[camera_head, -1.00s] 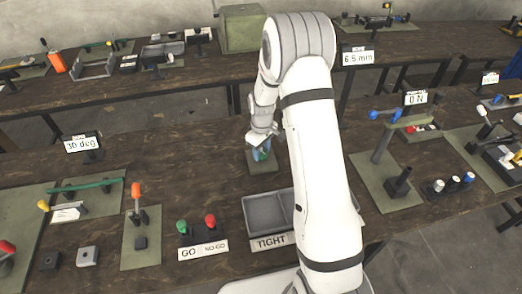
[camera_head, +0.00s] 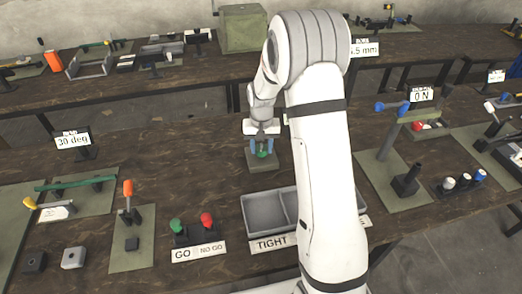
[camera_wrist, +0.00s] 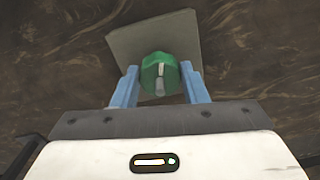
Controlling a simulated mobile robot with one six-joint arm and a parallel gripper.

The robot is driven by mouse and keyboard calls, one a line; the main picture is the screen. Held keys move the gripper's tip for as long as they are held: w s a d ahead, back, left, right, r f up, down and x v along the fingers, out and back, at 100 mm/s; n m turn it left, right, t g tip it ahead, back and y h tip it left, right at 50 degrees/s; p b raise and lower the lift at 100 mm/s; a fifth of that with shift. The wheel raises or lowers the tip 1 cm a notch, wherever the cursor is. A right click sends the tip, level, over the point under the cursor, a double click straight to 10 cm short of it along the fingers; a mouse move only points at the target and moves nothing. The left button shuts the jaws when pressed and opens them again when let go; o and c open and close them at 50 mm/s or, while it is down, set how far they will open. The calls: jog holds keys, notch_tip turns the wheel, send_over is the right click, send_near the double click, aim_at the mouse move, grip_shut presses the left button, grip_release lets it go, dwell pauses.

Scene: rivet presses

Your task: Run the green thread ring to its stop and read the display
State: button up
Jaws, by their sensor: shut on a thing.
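The green thread ring (camera_wrist: 160,72) is a ribbed green knob with a pale mark on its face. It sits over a grey-green square plate (camera_wrist: 128,42), seen on the bench in the head view as well (camera_head: 265,166). My gripper (camera_wrist: 161,84) has its blue fingers on either side of the ring and is shut on it. In the head view, my gripper (camera_head: 262,149) hides most of the ring. A display just behind my arm is almost wholly hidden, so its reading cannot be told.
A grey two-bay tray (camera_head: 263,212) labelled TIGHT stands in front, partly behind my arm. Green and red GO / NO GO gauges (camera_head: 192,230) stand left of it. Other displays read 30 deg (camera_head: 73,141) and 0 N (camera_head: 421,95). The bench left of the plate is clear.

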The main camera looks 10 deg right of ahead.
aim_at(261, 148)
jog(key=m+b, duration=0.2)
jog(key=m, duration=0.4)
jog(key=shift+f+m, duration=0.1)
jog(key=shift+m, duration=0.2)
jog(key=m+b, duration=0.2)
jog(key=m, duration=0.3)
jog(key=shift+w, duration=0.1)
jog(key=shift+m, duration=0.3)
jog(key=o, duration=1)
jog(key=shift+c, duration=0.2)
notch_tip(261, 148, up, 7)
jog(key=shift+a+r, duration=0.1)
jog(key=shift+r, duration=0.4)
